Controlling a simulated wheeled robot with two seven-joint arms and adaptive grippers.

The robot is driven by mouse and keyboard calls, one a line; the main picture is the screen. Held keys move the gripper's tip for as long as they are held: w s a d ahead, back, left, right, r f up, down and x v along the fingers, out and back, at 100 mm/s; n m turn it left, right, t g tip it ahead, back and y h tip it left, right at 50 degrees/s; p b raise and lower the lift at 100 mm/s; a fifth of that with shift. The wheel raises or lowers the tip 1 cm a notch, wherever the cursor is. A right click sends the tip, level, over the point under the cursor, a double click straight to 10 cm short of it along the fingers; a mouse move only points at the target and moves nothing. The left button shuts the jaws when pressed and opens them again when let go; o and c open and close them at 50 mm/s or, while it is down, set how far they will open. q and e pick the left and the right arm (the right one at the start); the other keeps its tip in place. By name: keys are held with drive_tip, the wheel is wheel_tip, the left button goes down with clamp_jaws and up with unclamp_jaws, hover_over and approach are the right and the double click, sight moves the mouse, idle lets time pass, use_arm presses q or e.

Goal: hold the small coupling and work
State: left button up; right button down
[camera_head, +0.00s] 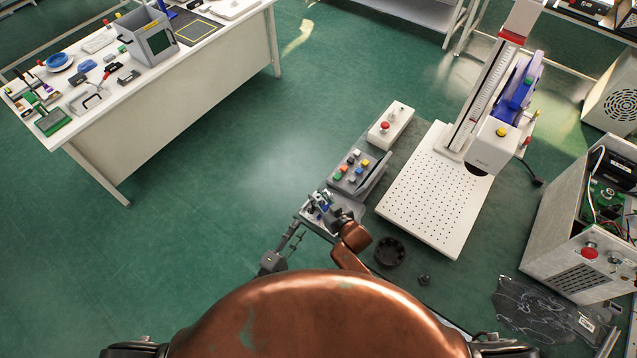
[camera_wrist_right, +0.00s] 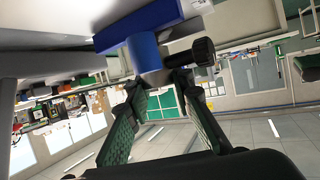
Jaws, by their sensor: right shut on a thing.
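In the right wrist view my right gripper (camera_wrist_right: 163,78) has its green-padded fingers closed on the lower end of a short blue cylindrical part (camera_wrist_right: 148,52). A black ribbed knob (camera_wrist_right: 203,51) sticks out of its side, and a blue block (camera_wrist_right: 150,22) lies directly above it. I cannot tell if this part is the small coupling. In the head view my right gripper (camera_head: 323,203) is small and partly hidden by its copper-coloured arm, beside a grey fixture. My left gripper (camera_head: 299,238) is lower left of it, with its thin fingers apart and nothing visible between them.
A white perforated plate (camera_head: 425,205) with a blue-wheeled column stands right. A button panel (camera_head: 353,172) and a red-button box (camera_head: 391,123) lie behind the grippers. A dark round part (camera_head: 389,252) and a small dark knob (camera_head: 424,280) lie nearer. An open electronics cabinet (camera_head: 560,235) stands far right.

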drive_tip(key=c, duration=1.6)
unclamp_jaws()
drive_tip(key=shift+o, duration=0.7)
drive_tip(key=o, duration=1.5)
drive_tip(key=shift+c, duration=0.2)
